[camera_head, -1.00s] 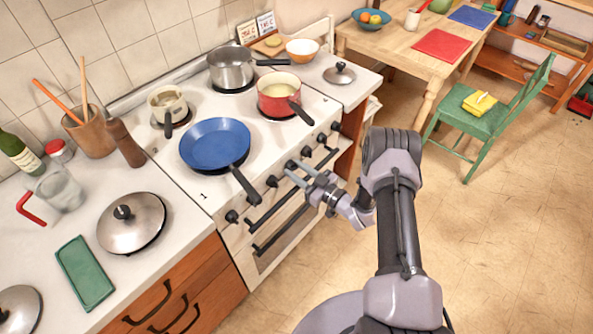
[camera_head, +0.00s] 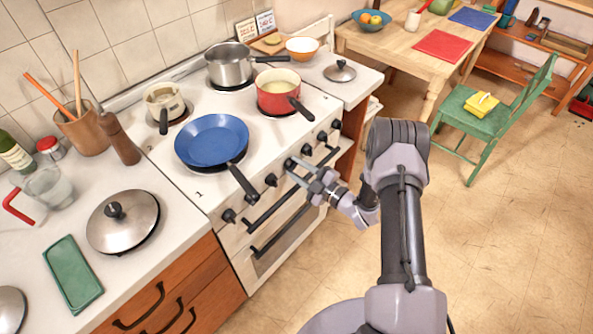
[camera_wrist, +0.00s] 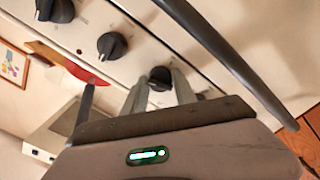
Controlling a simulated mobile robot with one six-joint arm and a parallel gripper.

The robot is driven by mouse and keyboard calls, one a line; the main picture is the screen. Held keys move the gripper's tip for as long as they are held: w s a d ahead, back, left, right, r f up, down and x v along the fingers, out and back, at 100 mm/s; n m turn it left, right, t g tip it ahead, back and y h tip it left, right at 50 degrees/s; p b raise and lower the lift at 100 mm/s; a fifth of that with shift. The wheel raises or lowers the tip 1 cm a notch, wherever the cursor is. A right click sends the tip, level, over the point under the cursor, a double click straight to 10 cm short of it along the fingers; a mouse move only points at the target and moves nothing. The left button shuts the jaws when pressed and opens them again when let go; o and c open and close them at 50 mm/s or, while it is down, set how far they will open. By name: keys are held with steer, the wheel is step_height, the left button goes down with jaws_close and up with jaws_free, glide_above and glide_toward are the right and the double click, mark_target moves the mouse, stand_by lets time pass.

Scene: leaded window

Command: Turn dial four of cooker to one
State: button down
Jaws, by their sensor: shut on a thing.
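The white cooker (camera_head: 225,235) has a row of black dials along its front edge. My gripper (camera_head: 295,168) is at the dial (camera_head: 290,164) that is dial four counting from the left. In the wrist view, my gripper (camera_wrist: 161,86) has its two grey fingers on either side of this black dial (camera_wrist: 160,76), shut on it. The fingers and the gripper body hide part of the dial, and I cannot read its pointer or the marks around it. A neighbouring dial (camera_wrist: 112,46) stands clear of the fingers.
A dark oven handle bar (camera_wrist: 225,55) runs close beside the fingers; it also shows below the dials (camera_head: 272,210). The blue pan's handle (camera_head: 242,182) sticks out over the front edge near the dials. A red saucepan (camera_head: 278,92) stands behind.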

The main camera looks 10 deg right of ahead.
steer(key=shift+n+b, duration=0.35)
steer(key=shift+n, duration=0.45)
steer(key=c, duration=1)
jaws_free()
steer(key=p+v, duration=0.3)
steer(key=v, duration=1.4)
steer(key=shift+s+d, duration=0.15)
steer(key=shift+s, duration=0.05)
